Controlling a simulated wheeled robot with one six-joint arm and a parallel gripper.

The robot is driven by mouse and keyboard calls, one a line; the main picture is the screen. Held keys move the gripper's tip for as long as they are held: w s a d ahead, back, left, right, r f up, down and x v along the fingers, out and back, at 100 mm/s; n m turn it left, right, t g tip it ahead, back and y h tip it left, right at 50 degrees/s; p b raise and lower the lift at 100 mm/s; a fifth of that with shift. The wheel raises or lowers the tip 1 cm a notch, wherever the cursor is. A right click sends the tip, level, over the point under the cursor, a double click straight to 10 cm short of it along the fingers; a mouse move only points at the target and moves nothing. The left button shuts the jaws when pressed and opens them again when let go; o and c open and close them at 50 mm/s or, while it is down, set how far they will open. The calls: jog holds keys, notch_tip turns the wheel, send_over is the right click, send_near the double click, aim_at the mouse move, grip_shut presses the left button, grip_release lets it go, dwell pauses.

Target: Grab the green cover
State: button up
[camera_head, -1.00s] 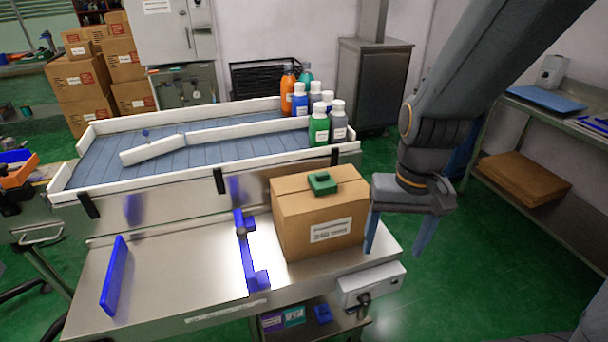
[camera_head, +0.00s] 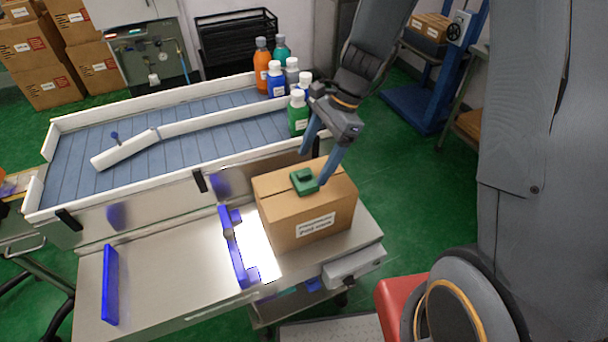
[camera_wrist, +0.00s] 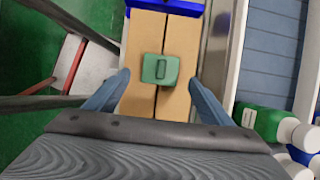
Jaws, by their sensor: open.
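The green cover (camera_head: 304,181) is a small block with a raised part, lying on top of a closed cardboard box (camera_head: 318,224). In the wrist view the green cover (camera_wrist: 160,69) lies across the box's centre seam, between and ahead of my fingertips. My gripper (camera_head: 315,163) is open and empty, close above the box, with one finger seen in front of the cover's right side. In the wrist view my gripper's fingers (camera_wrist: 158,75) are spread wide on both sides of the cover, apart from it.
The box stands on a metal table (camera_head: 165,270) beside a blue bracket (camera_head: 236,250). Several capped bottles (camera_head: 276,82) stand on the conveyor (camera_head: 85,165) behind, near my gripper's left. A blue upright plate (camera_head: 110,285) stands at the table's left.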

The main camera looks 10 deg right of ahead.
aim_at(307, 173)
jog(key=shift+p+x, duration=0.85)
jog(key=shift+x, duration=1.7)
jog(key=shift+a, duration=0.1)
jog(key=c, duration=1.1)
jog(key=shift+r, duration=0.15)
